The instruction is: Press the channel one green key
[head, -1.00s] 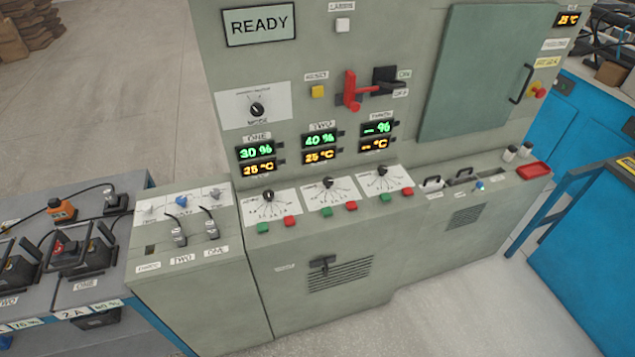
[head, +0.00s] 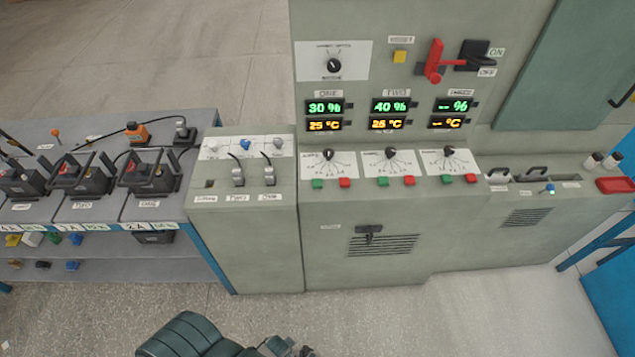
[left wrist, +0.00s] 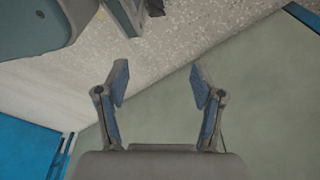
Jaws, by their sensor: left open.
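The channel one green key (head: 318,183) is a small green block on the sloped ledge of the grey-green cabinet (head: 350,250). It sits below the dial plate under the ONE display (head: 325,107), left of a red key (head: 345,182). My left gripper (left wrist: 158,80) is open and empty in the left wrist view, with floor and a plain grey-green surface beyond its fingers. In the head view, my left arm shows at the bottom edge, low in front of the cabinet and well apart from the key. My right gripper is not in view.
Green and red key pairs for two more channels (head: 383,183) (head: 447,180) sit to the right. A red lever (head: 434,62) stands above. Speckled floor (head: 400,320) in front of the cabinet is clear.

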